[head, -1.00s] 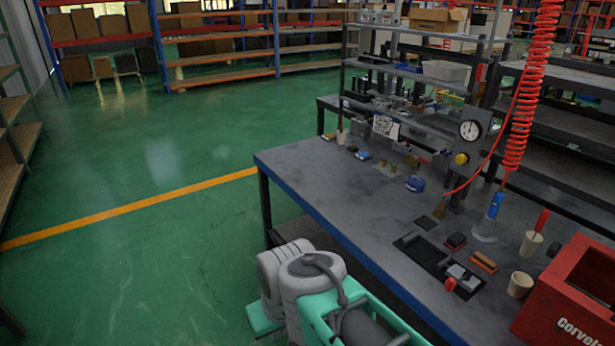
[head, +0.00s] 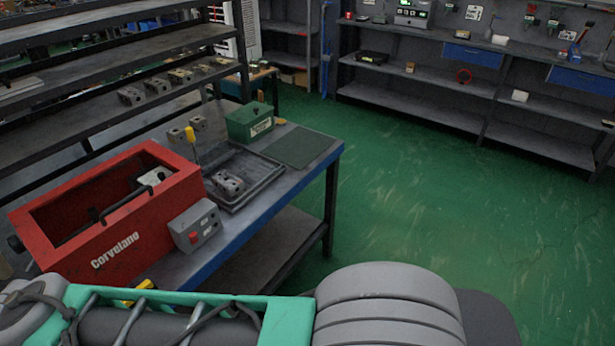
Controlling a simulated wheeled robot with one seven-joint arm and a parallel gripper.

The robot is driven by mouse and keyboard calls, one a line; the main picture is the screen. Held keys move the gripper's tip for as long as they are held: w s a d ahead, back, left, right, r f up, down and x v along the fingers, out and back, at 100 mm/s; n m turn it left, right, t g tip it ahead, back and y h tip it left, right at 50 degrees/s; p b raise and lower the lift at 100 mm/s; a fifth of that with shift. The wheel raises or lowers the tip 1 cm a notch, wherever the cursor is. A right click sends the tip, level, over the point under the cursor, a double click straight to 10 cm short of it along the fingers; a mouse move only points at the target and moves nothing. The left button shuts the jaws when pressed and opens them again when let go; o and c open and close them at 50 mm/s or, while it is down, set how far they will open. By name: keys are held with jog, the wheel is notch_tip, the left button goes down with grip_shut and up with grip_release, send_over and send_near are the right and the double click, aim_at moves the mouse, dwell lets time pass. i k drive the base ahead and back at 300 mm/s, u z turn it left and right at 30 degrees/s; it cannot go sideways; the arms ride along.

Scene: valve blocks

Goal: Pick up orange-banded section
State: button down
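No orange band can be made out on any part in the head view. A grey metal valve block (head: 228,184) lies in the dark tray (head: 262,170) on the bench. Small grey blocks (head: 177,136) stand behind the tray, and a row of similar blocks (head: 157,85) sits on the shelf rack. A light metal part (head: 152,177) shows inside the red "Corvelano" box, partly hidden by its walls. My gripper is out of view; only teal and grey parts of my own body show along the bottom edge.
The red box (head: 125,245) and a grey control box (head: 195,227) with a red button stand at the bench's front. A green box (head: 249,121) and a green mat (head: 298,147) lie toward the far end. Green floor to the right is clear up to the shelving (head: 420,105).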

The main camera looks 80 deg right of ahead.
aim_at(226, 182)
jog(key=z, duration=1.9)
jog(key=k, duration=0.4)
jog(key=z, duration=0.9)
jog(key=i, duration=0.65)
jog(key=u, duration=1.8)
jog(key=i, duration=0.5)
jog(key=u, duration=0.1)
